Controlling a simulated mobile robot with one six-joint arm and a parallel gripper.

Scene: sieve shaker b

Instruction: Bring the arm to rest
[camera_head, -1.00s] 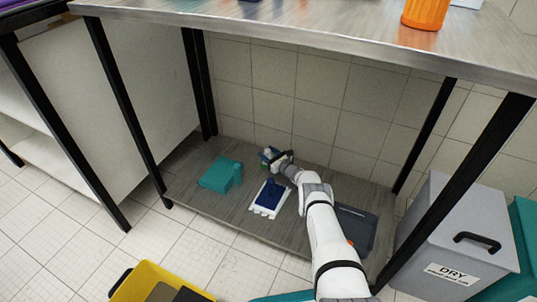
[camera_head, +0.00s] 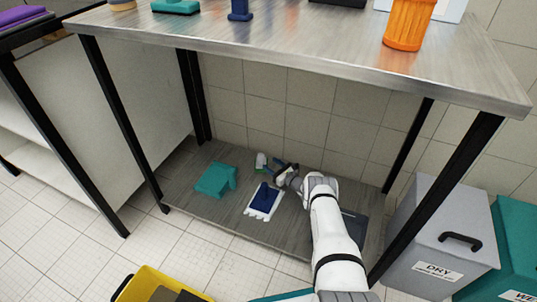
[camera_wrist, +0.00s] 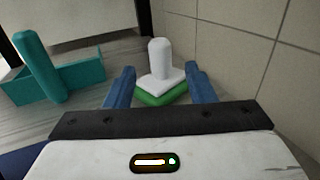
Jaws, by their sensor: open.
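My gripper (camera_head: 277,170) is low over the lower shelf (camera_head: 205,218) of the steel table, with my arm reaching in from the front right. In the wrist view my gripper (camera_wrist: 161,86) has its two blue fingers wide apart. A tool with a white upright handle and green base (camera_wrist: 160,72) stands just beyond and between the fingertips, with visible space on both sides. In the head view this white and green tool (camera_head: 262,161) stands at the shelf's back, left of the gripper.
A teal tool (camera_head: 215,179) and a blue and white brush-like tool (camera_head: 264,201) lie on the shelf. A dark tray (camera_head: 354,228) is partly hidden by my arm. Table legs and the tabletop (camera_head: 300,45) enclose the arm. A grey DRY bin (camera_head: 440,225) stands right.

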